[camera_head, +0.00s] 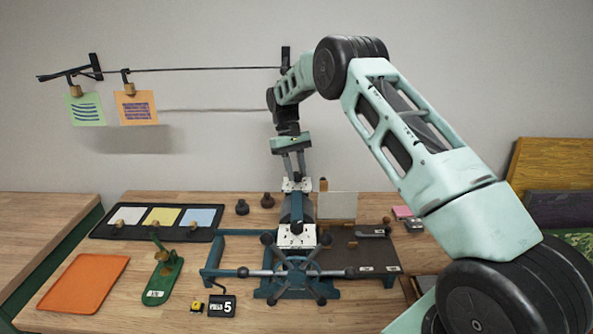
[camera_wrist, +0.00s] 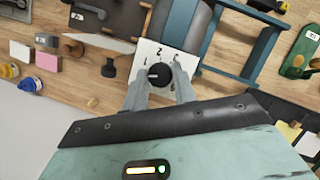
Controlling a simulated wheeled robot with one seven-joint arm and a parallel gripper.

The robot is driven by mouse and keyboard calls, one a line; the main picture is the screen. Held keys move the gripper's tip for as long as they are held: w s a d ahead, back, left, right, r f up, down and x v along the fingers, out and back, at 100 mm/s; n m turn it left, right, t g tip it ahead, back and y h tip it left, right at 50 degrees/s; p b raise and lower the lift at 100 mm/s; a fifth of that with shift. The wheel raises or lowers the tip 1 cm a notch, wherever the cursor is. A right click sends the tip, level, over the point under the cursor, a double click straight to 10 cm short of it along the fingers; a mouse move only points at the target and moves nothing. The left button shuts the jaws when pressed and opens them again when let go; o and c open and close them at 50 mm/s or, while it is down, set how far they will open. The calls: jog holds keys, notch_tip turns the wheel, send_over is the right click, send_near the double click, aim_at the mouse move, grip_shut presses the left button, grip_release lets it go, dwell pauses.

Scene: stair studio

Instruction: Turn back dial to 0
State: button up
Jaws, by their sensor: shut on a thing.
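The back dial (camera_wrist: 158,75) is a round black knob on a white plate (camera_wrist: 165,54) marked 1, 2 and 3 in the wrist view. A pale mark on the knob seems to point left, below the 1; no 0 is readable, and my fingers cover the lower plate. My gripper (camera_wrist: 160,80) is shut on the knob, one finger on each side. In the head view my gripper (camera_head: 294,172) reaches down to the white plate (camera_head: 297,186) at the back of the press-like machine; the knob is hidden there. A second white plate (camera_head: 297,238) sits nearer the front.
A spoked handwheel (camera_head: 298,279) fronts the machine. A black counter (camera_head: 222,306) showing 5 stands left of it. An orange tray (camera_head: 84,283), a green stamp-like tool (camera_head: 164,280) and a dark tray of coloured pads (camera_head: 110,232) lie left. Two dark knobs (camera_head: 242,207) stand behind.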

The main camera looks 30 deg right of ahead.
jog(key=shift+a+f+n+h, duration=0.1)
jog(key=shift+n+h, duration=0.4)
jog(key=shift+n, duration=0.9)
jog(key=o, duration=1)
